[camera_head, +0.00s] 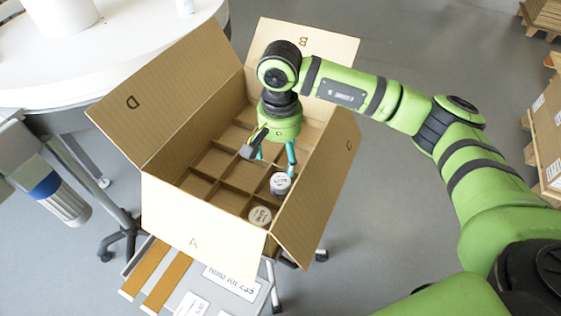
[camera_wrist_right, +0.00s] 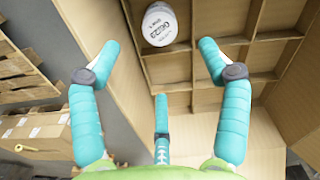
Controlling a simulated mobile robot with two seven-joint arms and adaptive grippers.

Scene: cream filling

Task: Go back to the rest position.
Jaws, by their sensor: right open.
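My right gripper (camera_head: 275,162) hangs inside the open cardboard box, above its divider grid. It is open and empty. In the right wrist view its teal fingers (camera_wrist_right: 158,62) are spread apart. One white-lidded jar (camera_head: 281,184) stands in a compartment just below and right of the fingers. It shows at the top of the wrist view (camera_wrist_right: 160,25), beyond the fingertips and apart from them. A second jar (camera_head: 260,216) sits in a compartment nearer the flap marked A. My left gripper is not in view.
The box (camera_head: 188,238) has its flaps spread outward around the gripper. Several compartments are empty. A round white table (camera_head: 130,50) is at the upper left. A grey cylinder with a blue band (camera_head: 62,200) is at the left edge. Stacked cartons (camera_head: 545,130) are at right.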

